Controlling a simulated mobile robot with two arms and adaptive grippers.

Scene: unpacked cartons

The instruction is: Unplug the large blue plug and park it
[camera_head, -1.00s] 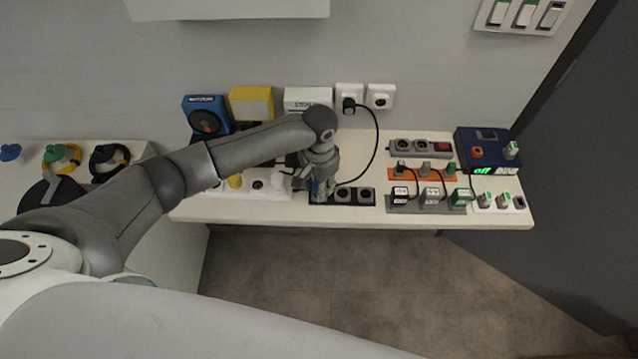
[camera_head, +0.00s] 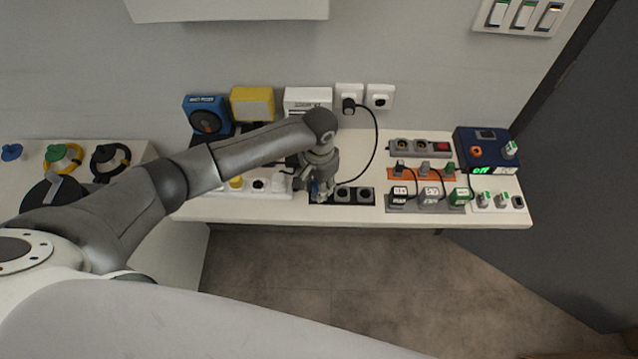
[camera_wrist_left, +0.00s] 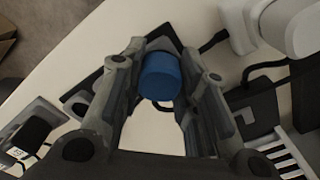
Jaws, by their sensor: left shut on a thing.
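The large blue plug (camera_wrist_left: 160,77) is between the fingers of my left gripper (camera_wrist_left: 163,58) in the left wrist view. The fingers are shut on its sides. In the head view my left gripper (camera_head: 318,187) is low over the left end of a black socket strip (camera_head: 353,202) near the table's front edge. Only a little blue shows there between the fingers. Whether the plug's pins are in a socket is hidden. Two round sockets to the right of the gripper look empty. My right gripper is not in view.
A white strip (camera_head: 270,193) with plugs lies just left of the gripper. A black cable loops from the wall socket (camera_head: 349,95) down near the black strip. Grey and orange strips with plugs (camera_head: 425,174) and a blue box (camera_head: 487,150) stand right.

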